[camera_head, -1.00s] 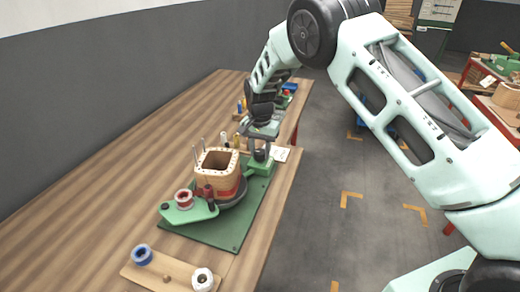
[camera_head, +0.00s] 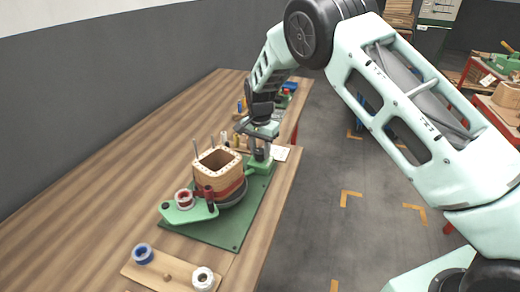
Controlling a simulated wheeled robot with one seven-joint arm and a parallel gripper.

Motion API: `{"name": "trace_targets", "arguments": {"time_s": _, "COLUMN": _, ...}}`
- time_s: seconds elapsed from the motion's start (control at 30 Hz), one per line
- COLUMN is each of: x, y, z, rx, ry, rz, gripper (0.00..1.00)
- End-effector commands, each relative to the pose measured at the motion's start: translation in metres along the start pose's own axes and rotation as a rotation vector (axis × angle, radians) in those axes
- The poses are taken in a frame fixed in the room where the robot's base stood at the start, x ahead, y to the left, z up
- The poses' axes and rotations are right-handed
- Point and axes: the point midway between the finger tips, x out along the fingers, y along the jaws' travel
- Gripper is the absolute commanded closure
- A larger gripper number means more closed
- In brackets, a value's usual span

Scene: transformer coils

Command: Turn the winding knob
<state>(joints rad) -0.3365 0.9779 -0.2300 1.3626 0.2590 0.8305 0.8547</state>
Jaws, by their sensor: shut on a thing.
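The winder stands on a green base plate (camera_head: 215,232) on the wooden bench. Its square wooden coil form (camera_head: 212,178) has an open top, upright pins and a red band low on its side, over a dark round turntable (camera_head: 236,197). The winding knob (camera_head: 260,154) is a small dark post on the green block (camera_head: 261,167) at the far right of the plate. My gripper (camera_head: 259,142) points down over this block, shut on the knob. The fingers partly hide the knob, and the contact is small in view.
A green arm (camera_head: 187,213) in front of the form carries a red-and-white spool (camera_head: 184,198). A wooden board (camera_head: 172,276) nearer me holds a blue spool (camera_head: 142,253) and a white spool (camera_head: 202,279). The bench's left side is bare.

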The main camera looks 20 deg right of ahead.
Motion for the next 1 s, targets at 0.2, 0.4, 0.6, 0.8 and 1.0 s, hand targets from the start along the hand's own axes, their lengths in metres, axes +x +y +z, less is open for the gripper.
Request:
{"name": "trace_targets", "arguments": {"time_s": 0.2, "x": -0.0006, "y": -0.0006, "z": 0.0002, "rx": 0.005, "ry": 0.0, "rz": -0.002, "gripper": 0.86}}
{"name": "trace_targets", "arguments": {"time_s": 0.4, "x": -0.0005, "y": -0.0006, "z": 0.0002, "rx": 0.006, "ry": 0.0, "rz": -0.002, "gripper": 0.86}}
{"name": "trace_targets", "arguments": {"time_s": 0.6, "x": -0.0005, "y": -0.0006, "z": 0.0002, "rx": 0.006, "ry": 0.0, "rz": -0.001, "gripper": 0.86}}
{"name": "trace_targets", "arguments": {"time_s": 0.8, "x": -0.0005, "y": -0.0006, "z": 0.0003, "rx": 0.005, "ry": 0.0, "rz": -0.001, "gripper": 0.86}}
{"name": "trace_targets", "arguments": {"time_s": 1.0, "x": -0.0004, "y": -0.0005, "z": 0.0003, "rx": 0.005, "ry": 0.0, "rz": -0.001, "gripper": 0.42}}
